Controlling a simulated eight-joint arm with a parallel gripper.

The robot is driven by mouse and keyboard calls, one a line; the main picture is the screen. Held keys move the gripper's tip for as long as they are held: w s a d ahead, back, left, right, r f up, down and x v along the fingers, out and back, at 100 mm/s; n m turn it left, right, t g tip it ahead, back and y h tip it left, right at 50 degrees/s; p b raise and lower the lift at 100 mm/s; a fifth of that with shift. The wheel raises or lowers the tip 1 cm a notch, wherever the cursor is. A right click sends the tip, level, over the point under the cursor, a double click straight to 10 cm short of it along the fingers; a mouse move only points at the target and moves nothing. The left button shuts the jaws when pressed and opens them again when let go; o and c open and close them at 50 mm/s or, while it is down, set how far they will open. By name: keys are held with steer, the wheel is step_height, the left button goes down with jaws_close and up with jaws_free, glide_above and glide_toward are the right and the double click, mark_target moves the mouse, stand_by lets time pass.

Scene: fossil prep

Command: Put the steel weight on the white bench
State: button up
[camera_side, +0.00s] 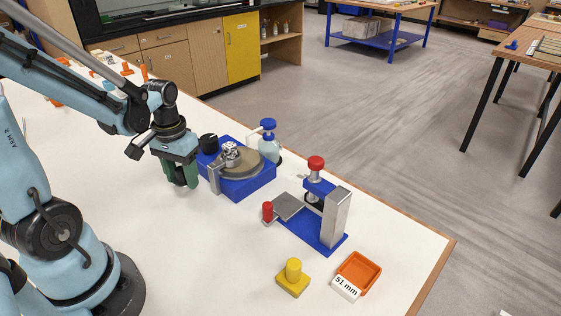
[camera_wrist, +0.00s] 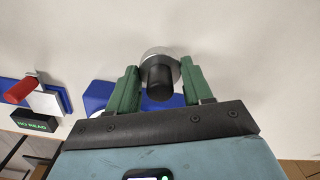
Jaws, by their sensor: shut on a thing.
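My gripper (camera_side: 181,173) is low over the white bench (camera_side: 130,215), left of the blue machine with the round plate. In the wrist view, its green fingers (camera_wrist: 154,87) are shut on the steel weight, a silver disc (camera_wrist: 152,52) with a black knob (camera_wrist: 159,83). The knob lies between the fingertips. In the side view the fingers hide the weight. I cannot tell whether the weight touches the bench.
The blue machine (camera_side: 263,187) stands close to the right of my gripper, with a blue-capped bottle (camera_side: 268,145) behind it. A blue stand with a red knob (camera_side: 316,163), a yellow weight-shaped piece (camera_side: 293,284) and an orange tray (camera_side: 374,267) are farther right. The bench's front middle is clear.

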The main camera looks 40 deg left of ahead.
mark_target(184, 185)
steer(key=shift+f, duration=1.6)
steer(key=shift+f, duration=0.15)
steer(key=o, duration=1.4)
step_height(184, 185, up, 12)
steer(key=shift+r, duration=0.1)
steer(key=w+d+m+t, duration=0.1)
steer(key=d+t, duration=0.1)
steer(key=d, duration=0.2)
steer(key=w+d+m+t, duration=0.1)
steer(key=d+m+t, duration=0.1)
steer(key=d, duration=0.2)
steer(key=w+d+r+m+t, duration=0.1)
steer(key=d+t, duration=0.2)
steer(key=d, duration=0.1)
steer(key=shift+w+m, duration=0.25)
steer(key=shift+m, duration=0.05)
